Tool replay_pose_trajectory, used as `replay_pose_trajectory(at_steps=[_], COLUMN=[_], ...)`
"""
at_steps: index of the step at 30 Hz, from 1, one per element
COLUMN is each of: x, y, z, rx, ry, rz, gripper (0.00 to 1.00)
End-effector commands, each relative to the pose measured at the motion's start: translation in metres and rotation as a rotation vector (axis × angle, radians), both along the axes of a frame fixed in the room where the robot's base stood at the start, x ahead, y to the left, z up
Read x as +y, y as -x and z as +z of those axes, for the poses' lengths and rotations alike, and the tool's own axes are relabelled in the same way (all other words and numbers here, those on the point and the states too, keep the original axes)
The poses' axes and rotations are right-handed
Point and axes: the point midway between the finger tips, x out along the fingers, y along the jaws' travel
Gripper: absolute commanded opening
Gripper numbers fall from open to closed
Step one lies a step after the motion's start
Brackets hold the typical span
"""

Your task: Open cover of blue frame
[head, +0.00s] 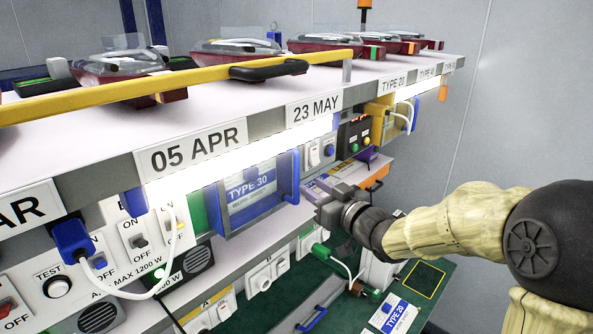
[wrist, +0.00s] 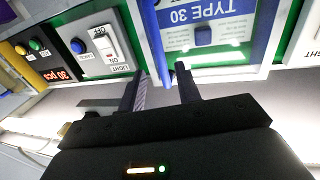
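The blue frame (head: 258,223) stands on the panel under the shelf, with a clear cover over a "TYPE 30" card (head: 251,187). The cover looks shut. A blue handle (head: 291,178) runs up its right side. In the wrist view the picture is upside down; the card (wrist: 208,22) is at the top and the blue handle (wrist: 157,45) reaches down between the fingers. My gripper (head: 310,192) is just right of the frame. In the wrist view my gripper (wrist: 160,75) is open, with gaps beside the handle; contact cannot be told.
A "LIGHT" switch and blue button panel (wrist: 88,42) sits beside the frame. The shelf above (head: 215,110) has a glowing lamp strip along its underside. A white cable (head: 163,262) hangs at left. A green table (head: 300,305) with a "TYPE 20" card lies below.

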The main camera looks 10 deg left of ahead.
Motion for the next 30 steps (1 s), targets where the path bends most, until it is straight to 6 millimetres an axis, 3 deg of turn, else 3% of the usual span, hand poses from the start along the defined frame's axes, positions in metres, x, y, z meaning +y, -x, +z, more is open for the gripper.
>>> replay_pose_trajectory(at_steps=[12,25,30], x=[0.049,0.058,0.058], y=[-0.044,-0.052,-0.051], z=[0.003,0.000,0.000], rx=[0.001,-0.001,-0.001], ry=[-0.001,0.001,0.001], rz=[0.001,0.000,0.000], gripper=[0.33,0.33,0.02])
